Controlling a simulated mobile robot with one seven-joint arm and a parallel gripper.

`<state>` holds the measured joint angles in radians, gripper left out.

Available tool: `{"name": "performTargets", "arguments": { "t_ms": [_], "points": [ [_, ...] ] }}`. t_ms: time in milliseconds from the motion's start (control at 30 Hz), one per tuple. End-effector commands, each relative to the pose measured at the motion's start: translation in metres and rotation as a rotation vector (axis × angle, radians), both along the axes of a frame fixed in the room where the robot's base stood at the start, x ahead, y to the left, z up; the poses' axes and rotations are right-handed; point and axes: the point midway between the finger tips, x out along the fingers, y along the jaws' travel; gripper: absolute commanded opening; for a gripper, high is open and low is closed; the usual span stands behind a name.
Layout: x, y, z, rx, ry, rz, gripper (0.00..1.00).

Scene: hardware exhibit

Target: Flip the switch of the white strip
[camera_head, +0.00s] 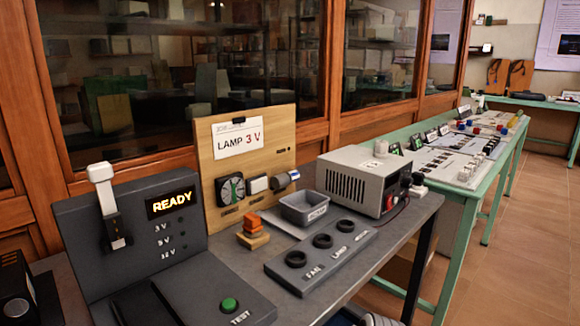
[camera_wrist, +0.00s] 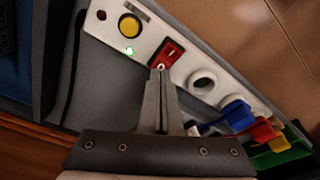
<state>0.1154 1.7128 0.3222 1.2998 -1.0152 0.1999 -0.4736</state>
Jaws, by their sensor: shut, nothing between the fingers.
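In the wrist view a white strip (camera_wrist: 184,66) runs diagonally from the upper left to the lower right. It carries a red rocker switch (camera_wrist: 170,50) with a light mark on it, a round yellow button (camera_wrist: 130,25) and a small lit green light (camera_wrist: 129,50). My gripper (camera_wrist: 160,72) is shut and empty, with its fingertips at the lower edge of the red switch. I cannot tell whether they touch it. The tips hide a small part of the switch's near end. The head view does not show my gripper, and I cannot make out the strip there.
A dark cable (camera_wrist: 72,70) lies left. In the head view a grey bench (camera_head: 345,262) holds several devices.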

Motion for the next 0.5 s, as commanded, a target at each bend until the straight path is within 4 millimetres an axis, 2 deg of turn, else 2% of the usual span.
{"name": "performTargets", "arguments": {
  "t_ms": [500],
  "points": [
    [-0.0002,0.0002,-0.0081,0.001,0.000,-0.001,0.00]
  ]
}}
